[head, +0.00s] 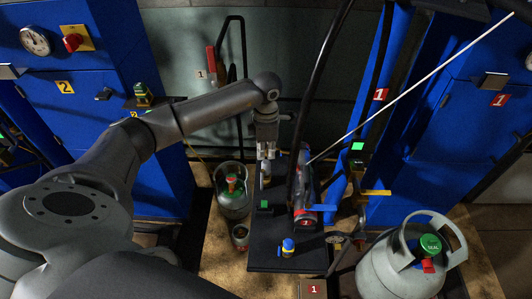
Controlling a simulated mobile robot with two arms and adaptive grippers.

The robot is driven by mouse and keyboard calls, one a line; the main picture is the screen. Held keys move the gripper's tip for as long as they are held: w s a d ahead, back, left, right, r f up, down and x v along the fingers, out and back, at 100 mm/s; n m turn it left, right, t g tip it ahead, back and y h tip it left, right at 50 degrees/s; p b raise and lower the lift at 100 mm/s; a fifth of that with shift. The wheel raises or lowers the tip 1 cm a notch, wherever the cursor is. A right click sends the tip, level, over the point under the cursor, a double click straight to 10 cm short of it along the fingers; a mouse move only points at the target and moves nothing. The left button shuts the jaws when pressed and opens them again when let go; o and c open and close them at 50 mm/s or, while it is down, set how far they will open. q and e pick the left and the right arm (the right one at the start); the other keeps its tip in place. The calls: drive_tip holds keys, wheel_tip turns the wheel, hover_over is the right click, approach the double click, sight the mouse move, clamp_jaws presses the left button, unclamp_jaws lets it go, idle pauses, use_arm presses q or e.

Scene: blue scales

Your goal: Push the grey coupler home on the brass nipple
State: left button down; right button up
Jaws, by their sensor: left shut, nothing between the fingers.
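My left arm comes in from the left, and its gripper (267,152) points down over the back of a narrow dark bench (265,245). The gripper is shut and holds nothing. A grey cylinder with red parts (303,195) lies along the bench, to the right of and below the gripper. I cannot make out the grey coupler or the brass nipple for certain; they are too small or hidden. A black hose (318,85) runs down from the top to the cylinder's left side. My right gripper is not in view.
A small blue-and-yellow bottle (288,247) stands near the bench front. Gas cylinders stand left (232,195) and lower right (385,272). Blue cabinets (160,165) rise on both sides. A thin white rod (420,85) slants across the right. A yellow handle (376,192) sticks out right of the bench.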

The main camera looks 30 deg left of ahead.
sight(267, 163)
use_arm(q)
wheel_tip(267, 163, up, 11)
idle(0.4)
drive_tip(key=shift+w+r, duration=0.1)
